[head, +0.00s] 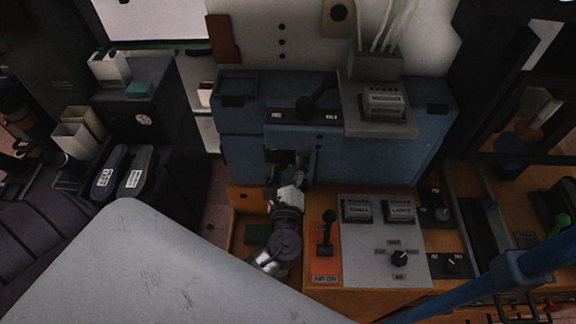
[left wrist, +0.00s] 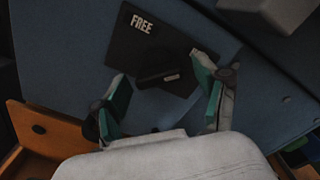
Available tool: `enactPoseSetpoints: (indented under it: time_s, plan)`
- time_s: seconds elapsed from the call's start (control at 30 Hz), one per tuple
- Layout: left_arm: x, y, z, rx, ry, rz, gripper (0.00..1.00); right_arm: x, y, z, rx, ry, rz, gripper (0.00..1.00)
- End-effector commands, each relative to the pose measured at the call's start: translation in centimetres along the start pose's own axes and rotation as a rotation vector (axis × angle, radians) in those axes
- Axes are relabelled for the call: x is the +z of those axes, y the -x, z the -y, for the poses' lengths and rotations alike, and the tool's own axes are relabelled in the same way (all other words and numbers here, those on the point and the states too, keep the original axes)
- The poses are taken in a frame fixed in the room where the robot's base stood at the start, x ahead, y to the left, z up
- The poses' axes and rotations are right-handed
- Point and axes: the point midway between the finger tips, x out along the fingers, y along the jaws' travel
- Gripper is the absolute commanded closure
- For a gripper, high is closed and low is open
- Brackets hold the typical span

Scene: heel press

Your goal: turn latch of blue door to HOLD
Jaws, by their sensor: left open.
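The blue door is part of the blue press front (head: 375,165), and its blue face (left wrist: 60,50) fills much of the left wrist view. A dark latch plate (left wrist: 122,45) marked FREE lies on it, with a short black latch bar (left wrist: 155,82) between my fingers. A small pale label by the bar is too blurred to read. In the left wrist view, my left gripper (left wrist: 160,72) is open, one finger on each side of the bar. My right gripper is not visible.
Below are a red-based lever (head: 327,232) and a grey control panel (head: 370,270) with a black knob (head: 399,258). A large pale surface fills the lower left. Shoe soles (head: 108,173) lie at left.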

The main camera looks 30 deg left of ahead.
Motion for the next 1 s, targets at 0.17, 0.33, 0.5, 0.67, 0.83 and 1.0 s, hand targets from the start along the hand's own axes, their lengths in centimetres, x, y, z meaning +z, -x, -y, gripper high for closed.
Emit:
enactPoseSetpoints:
  time_s: [0.17, 0.33, 0.5, 0.67, 0.83, 1.0]
  plan:
    - [-0.1, 0.8, 0.0, 0.001, 0.0, -0.001, 0.27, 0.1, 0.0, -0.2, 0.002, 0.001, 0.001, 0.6]
    - [-0.1, 3.8, -0.1, 0.002, 0.0, -0.004, 0.27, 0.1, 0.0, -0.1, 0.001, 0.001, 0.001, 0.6]
    - [-0.1, 7.6, -0.1, 0.002, 0.0, -0.004, 0.27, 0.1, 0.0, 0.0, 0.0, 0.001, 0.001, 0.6]
    - [-0.1, 10.3, -0.1, 0.001, 0.0, -0.003, 0.27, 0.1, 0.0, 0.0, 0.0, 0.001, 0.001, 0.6]
    - [0.0, 11.8, 0.0, 0.0, -0.001, -0.001, 0.27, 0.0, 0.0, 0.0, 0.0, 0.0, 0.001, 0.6]
    - [0.0, 12.1, 0.0, 0.0, 0.0, 0.0, 0.27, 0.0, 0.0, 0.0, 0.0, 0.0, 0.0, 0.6]
